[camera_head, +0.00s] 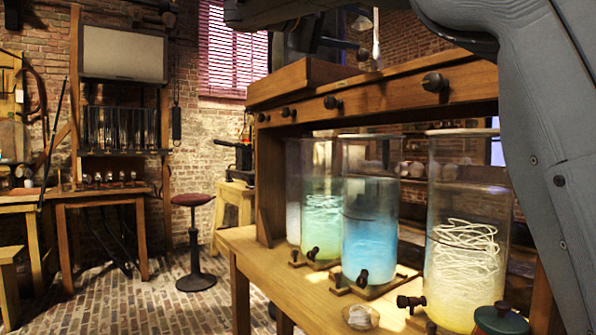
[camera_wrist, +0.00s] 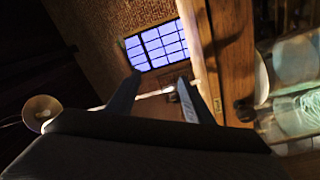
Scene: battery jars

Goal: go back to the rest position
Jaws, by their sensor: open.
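My gripper (camera_wrist: 159,78) is open in the wrist view, with its two fingers apart and nothing between them. Beyond the fingertips are a brick wall and a blue-lit window (camera_wrist: 156,46). My grey arm crosses the top and right of the head view; the gripper cannot be made out clearly there. Glass jars stand in a row on the wooden bench: one with blue liquid (camera_head: 370,230), one with greenish liquid (camera_head: 323,215) behind it, and one with pale coiled strands in yellow liquid (camera_head: 465,260) nearest. In the wrist view a jar with coils (camera_wrist: 297,113) is at the right.
A wooden beam with dark knobs (camera_head: 375,98) runs above the jars. A small glass dish (camera_head: 361,317) and a dark green lid (camera_head: 501,320) are at the bench's front. A red-topped stool (camera_head: 193,200) stands on the open brick floor. A round lamp (camera_wrist: 40,112) is left in the wrist view.

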